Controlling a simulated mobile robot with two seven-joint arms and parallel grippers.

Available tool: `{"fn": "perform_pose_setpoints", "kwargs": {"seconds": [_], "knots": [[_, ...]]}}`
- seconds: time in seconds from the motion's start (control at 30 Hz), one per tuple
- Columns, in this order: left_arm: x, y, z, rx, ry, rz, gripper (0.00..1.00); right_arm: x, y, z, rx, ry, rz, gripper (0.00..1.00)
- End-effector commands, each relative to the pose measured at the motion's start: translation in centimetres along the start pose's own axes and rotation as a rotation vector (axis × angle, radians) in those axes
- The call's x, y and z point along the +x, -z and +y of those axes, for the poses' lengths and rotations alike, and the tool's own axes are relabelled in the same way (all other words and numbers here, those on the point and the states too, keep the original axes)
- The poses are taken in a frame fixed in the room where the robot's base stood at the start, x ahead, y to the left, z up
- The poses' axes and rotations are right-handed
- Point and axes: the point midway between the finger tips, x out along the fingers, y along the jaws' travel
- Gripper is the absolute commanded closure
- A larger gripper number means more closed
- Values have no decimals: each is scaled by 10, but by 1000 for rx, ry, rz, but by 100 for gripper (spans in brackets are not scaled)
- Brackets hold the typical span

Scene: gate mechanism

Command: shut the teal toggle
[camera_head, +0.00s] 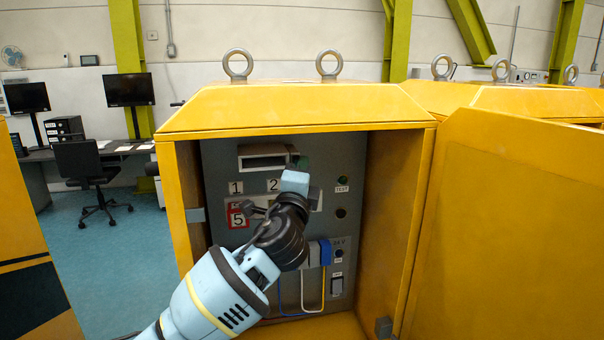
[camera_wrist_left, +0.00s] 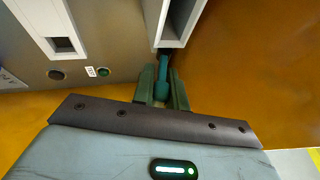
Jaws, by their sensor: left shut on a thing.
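The teal toggle (camera_wrist_left: 162,84) shows in the left wrist view as a short teal lever below the end of a pale grey slotted housing (camera_wrist_left: 176,22). My left gripper (camera_wrist_left: 162,88) has its two dark green fingers on either side of the lever and is shut on it. In the head view my left gripper (camera_head: 301,164) reaches into the open yellow cabinet, at the right end of the pale slotted housing (camera_head: 262,157). The toggle cannot be made out clearly there, as the hand and fingers cover that spot. My right gripper is not in view.
The grey panel (camera_head: 222,160) carries number labels, a green TEST button (camera_head: 342,180) and blue and white cables (camera_head: 302,300). The yellow cabinet's side walls stand close on both sides. Its open door (camera_head: 500,230) spreads out at right.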

Motion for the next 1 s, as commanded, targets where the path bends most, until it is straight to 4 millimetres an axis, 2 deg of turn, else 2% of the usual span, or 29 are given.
{"fn": "perform_pose_setpoints", "kwargs": {"seconds": [0.53, 1.0], "knots": [[2, 0, -14, -119, -283, 0, 100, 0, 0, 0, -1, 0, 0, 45], [3, -1, -16, -143, -346, -1, 100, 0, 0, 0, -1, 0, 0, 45]]}}
